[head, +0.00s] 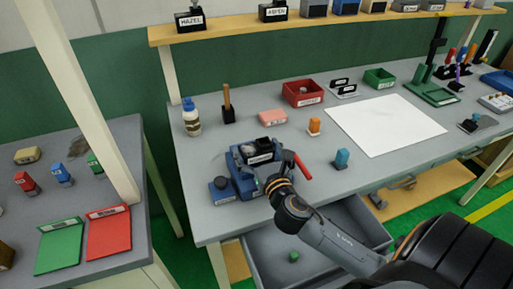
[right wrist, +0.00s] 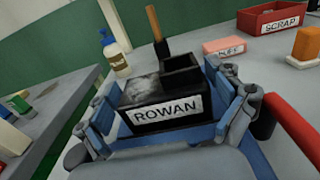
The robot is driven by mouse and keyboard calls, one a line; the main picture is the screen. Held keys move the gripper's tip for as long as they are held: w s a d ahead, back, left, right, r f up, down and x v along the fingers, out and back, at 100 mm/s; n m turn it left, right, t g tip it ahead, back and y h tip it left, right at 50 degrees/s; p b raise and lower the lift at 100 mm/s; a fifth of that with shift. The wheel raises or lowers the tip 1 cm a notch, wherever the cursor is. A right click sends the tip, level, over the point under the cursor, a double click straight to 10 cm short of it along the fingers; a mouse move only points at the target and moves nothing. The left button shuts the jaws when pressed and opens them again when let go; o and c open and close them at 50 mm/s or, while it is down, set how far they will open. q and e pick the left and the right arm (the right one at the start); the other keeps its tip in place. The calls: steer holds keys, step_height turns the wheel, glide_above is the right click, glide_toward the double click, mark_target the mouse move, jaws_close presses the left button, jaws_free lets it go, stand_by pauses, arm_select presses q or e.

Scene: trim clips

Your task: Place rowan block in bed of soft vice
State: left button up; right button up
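The rowan block (right wrist: 165,108), black with a white ROWAN label and a notched top, stands upright in the right wrist view. It also shows in the head view (head: 262,149), low within the blue vice (head: 238,172). A blue bar of the vice crosses below the label. My right gripper (right wrist: 168,110) is around the block, one finger on each side. The finger gaps are too narrow to tell whether they touch it. In the head view my right gripper (head: 274,182) covers part of the vice. My left gripper is in neither view.
A red handle (head: 302,166) sticks out right of the vice. A small blue labelled box (head: 221,189) stands at its left. A bottle (head: 191,117), a wooden-handled tool (head: 228,105), a pink block (head: 272,117) and a red scrap bin (head: 303,93) stand behind. An open drawer (head: 268,252) lies below.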

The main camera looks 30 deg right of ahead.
stand_by(0.3)
steer(key=shift+r, duration=0.25)
steer(key=b+v, duration=0.1)
steer(key=v, duration=0.4)
steer(key=b+v, duration=0.1)
steer(key=v, duration=0.4)
steer(key=shift+s+a+f, duration=0.1)
steer(key=shift+s+f, duration=0.15)
steer(key=shift+v, duration=0.8)
steer(key=shift+r, duration=0.15)
